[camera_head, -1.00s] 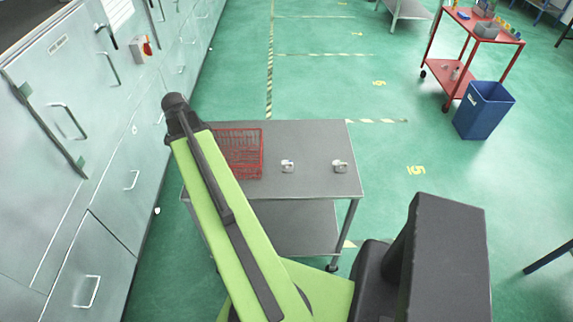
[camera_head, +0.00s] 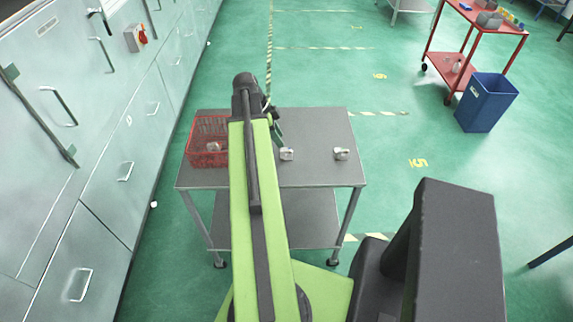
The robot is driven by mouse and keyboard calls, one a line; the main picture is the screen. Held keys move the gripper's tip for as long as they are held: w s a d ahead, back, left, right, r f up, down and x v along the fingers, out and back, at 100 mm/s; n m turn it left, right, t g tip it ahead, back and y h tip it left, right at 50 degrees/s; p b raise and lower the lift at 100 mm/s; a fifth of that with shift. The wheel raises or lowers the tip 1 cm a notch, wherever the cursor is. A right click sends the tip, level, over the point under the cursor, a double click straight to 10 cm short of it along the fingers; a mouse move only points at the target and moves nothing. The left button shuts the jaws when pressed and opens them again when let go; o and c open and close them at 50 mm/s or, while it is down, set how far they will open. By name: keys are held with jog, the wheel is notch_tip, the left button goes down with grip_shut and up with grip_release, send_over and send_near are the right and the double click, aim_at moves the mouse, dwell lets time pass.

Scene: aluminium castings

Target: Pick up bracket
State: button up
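Two small pale metal castings lie on the grey cart top: one bracket (camera_head: 287,154) near the middle and another (camera_head: 341,154) towards the right. A third small pale piece (camera_head: 212,147) shows inside the red wire basket (camera_head: 190,150) at the left of the cart top. My gripper (camera_head: 276,127) is mostly hidden behind the end of my green arm. A dark part of it shows above and slightly left of the middle bracket. I cannot tell its height above the cart or whether its fingers are open.
The grey two-level cart (camera_head: 318,174) has bare surface between and around the brackets. Steel cabinets (camera_head: 90,130) line the left side. A blue bin (camera_head: 486,103) and a red trolley (camera_head: 460,50) stand at upper right. Green floor is clear right of the cart.

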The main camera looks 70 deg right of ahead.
aim_at(287, 150)
jog(key=b+x, duration=0.2)
jog(key=x, duration=0.2)
jog(key=shift+w, duration=0.1)
jog(key=shift+r, duration=0.1)
jog(key=b+x, duration=0.5)
grip_shut()
